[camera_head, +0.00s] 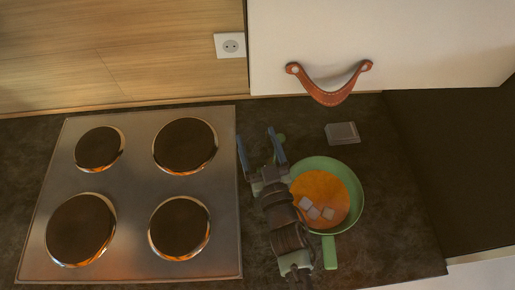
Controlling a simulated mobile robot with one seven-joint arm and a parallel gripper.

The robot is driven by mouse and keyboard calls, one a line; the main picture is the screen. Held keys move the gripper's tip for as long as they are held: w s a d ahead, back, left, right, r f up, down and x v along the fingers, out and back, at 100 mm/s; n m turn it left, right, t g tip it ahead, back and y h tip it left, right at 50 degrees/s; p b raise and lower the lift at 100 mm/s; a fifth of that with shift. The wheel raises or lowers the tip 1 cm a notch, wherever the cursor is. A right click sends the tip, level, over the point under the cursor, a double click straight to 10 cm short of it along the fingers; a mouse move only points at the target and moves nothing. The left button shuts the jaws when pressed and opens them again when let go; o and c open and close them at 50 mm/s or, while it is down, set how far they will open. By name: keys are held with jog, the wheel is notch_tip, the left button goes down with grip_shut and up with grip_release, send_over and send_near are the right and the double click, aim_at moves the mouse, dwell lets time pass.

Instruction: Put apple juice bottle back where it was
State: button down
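My gripper (256,134) is over the dark counter, between the stove and the green pan. Its two blue fingers are spread apart, with only bare counter visible between them. No apple juice bottle can be clearly made out.
A green pan (357,203) holding orange liquid and several grey cubes sits right of my arm. A grey block (342,133) lies behind it. A steel stove (135,188) fills the left. A white cabinet door with a leather pull (329,97) is at the back.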

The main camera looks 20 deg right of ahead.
jog(key=shift+w+f, duration=0.1)
jog(key=shift+f, duration=1.7)
jog(key=shift+f, duration=0.2)
grip_release()
jog(key=shift+r, duration=0.15)
jog(key=shift+s, duration=0.25)
jog(key=s+a+b, duration=0.1)
jog(key=s+b, duration=0.1)
jog(key=s, duration=0.9)
jog(key=shift+s, duration=0.3)
